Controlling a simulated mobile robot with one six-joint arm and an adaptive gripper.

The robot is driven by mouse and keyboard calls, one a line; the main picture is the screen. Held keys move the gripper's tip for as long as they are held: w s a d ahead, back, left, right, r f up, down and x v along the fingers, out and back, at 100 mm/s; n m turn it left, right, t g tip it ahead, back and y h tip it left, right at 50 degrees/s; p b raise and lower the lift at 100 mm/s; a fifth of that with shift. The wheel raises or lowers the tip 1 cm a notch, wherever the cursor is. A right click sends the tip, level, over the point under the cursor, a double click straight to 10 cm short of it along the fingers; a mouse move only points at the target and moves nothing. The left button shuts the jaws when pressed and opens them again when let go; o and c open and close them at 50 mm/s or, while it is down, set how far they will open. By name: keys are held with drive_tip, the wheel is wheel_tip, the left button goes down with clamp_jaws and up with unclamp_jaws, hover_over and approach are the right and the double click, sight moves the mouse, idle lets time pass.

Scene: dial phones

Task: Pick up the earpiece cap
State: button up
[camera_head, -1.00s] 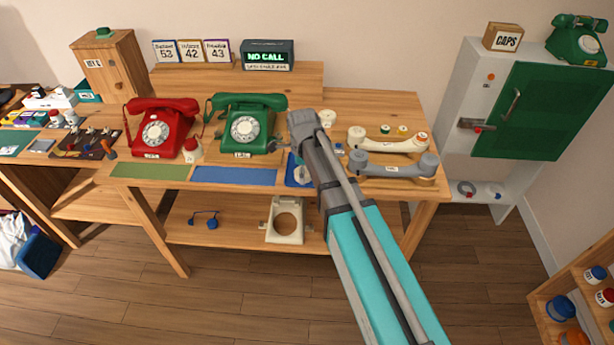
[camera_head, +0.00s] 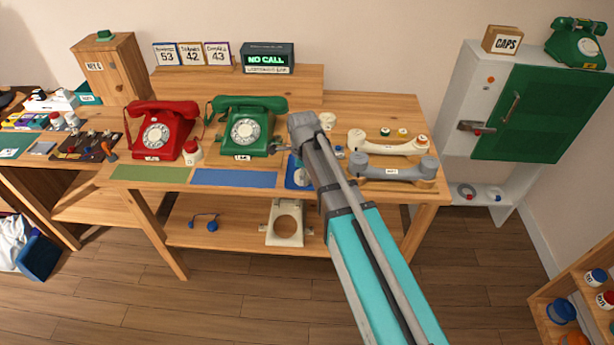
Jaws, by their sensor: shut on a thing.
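A cream round piece (camera_head: 327,120) stands just right of my wrist. I cannot tell which piece is the earpiece cap.
A red phone (camera_head: 163,131) and a green phone (camera_head: 246,129) stand left of my wrist. A green mat (camera_head: 150,173) and a blue mat (camera_head: 234,178) lie along the front edge. A cream phone shell (camera_head: 285,220) is on the lower shelf. A white cabinet (camera_head: 458,110) stands right.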

drive_tip(key=shift+r, duration=0.15)
wheel_tip(320, 180, up, 2)
drive_tip(key=shift+r+p, duration=0.1)
drive_tip(key=shift+p, duration=1.1)
drive_tip(key=s+d+r+p, duration=0.4)
drive_tip(key=s+r+p, duration=0.6)
drive_tip(key=s, duration=0.3)
drive_tip(key=shift+s+d+r+p, duration=0.15)
drive_tip(key=shift+s+r+p, duration=0.05)
drive_tip(key=shift+r+p, duration=0.1)
drive_tip(key=shift+w, duration=0.1)
